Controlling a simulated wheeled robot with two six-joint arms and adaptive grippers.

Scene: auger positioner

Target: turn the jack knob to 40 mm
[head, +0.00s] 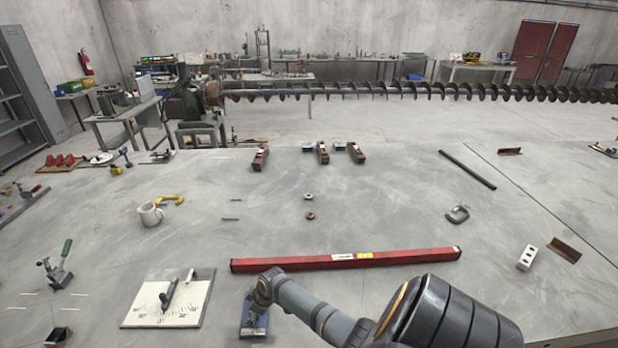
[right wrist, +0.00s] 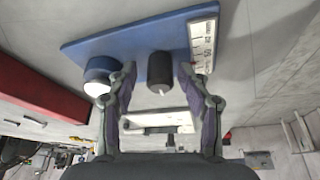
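The jack is a blue plate (right wrist: 125,48) with a pale printed scale (right wrist: 203,46) at one end; its marks are too small to read. A black knob (right wrist: 160,65) with a small pale tip stands on it. A white and blue round part (right wrist: 100,76) sits beside the knob. My right gripper (right wrist: 156,76) is open, one finger on each side of the knob, with small gaps visible. In the head view the jack (head: 251,322) lies at the front of the table, partly hidden by my right gripper (head: 262,293). My left gripper is not in view.
A long red beam (head: 300,262) lies just behind the jack. A white board (head: 140,309) with a dark tool on it lies to the left. A mug (head: 150,214), a clamp (head: 457,214) and several small parts lie farther off. The table's middle is mostly clear.

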